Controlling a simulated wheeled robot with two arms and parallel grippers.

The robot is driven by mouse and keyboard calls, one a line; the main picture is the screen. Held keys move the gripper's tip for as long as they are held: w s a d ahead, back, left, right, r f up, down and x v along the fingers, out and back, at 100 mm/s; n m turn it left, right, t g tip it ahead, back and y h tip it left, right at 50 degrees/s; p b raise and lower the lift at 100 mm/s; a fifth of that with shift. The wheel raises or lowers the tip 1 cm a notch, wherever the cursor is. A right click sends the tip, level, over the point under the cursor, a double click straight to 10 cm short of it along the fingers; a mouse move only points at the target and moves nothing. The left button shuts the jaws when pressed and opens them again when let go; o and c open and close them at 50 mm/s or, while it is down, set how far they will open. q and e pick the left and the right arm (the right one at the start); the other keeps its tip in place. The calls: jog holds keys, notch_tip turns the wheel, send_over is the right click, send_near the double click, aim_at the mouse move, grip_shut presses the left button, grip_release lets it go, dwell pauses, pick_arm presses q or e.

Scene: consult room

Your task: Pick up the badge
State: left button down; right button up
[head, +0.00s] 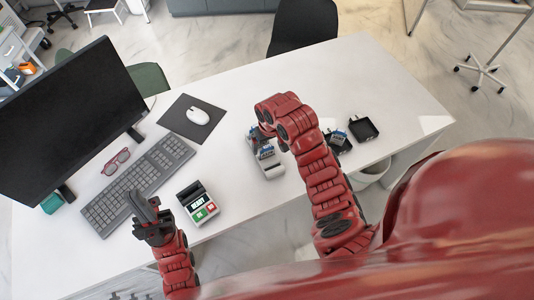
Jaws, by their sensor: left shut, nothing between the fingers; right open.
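No badge can be told for certain at this size. Small blue-and-white pieces (265,152) show at a white device (270,169) in the middle of the desk, and another blue piece (339,137) shows at a dark holder right of my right arm. My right gripper (262,137) is open over the white device, mostly hidden by its own wrist. My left gripper (146,207) is shut and empty, near the desk's front edge between the keyboard and the small terminal.
A terminal (198,203) reading READY, a keyboard (137,184), red glasses (116,161), a mouse (198,116) on a dark mat (180,123) and a monitor (72,122) occupy the left. An empty black tray (363,129) lies right. The desk (330,75) is clear at the back.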

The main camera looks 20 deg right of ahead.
aim_at(267, 147)
jog(key=shift+f+p, duration=0.2)
jog(key=shift+p, duration=0.15)
jog(key=f+p, duration=0.2)
jog(key=f, duration=0.1)
jog(key=shift+w+f, duration=0.25)
jog(key=shift+w, duration=0.15)
jog(key=shift+w+f, duration=0.1)
jog(key=shift+f, duration=0.35)
jog(key=c, duration=1.4)
jog(key=shift+r, duration=0.15)
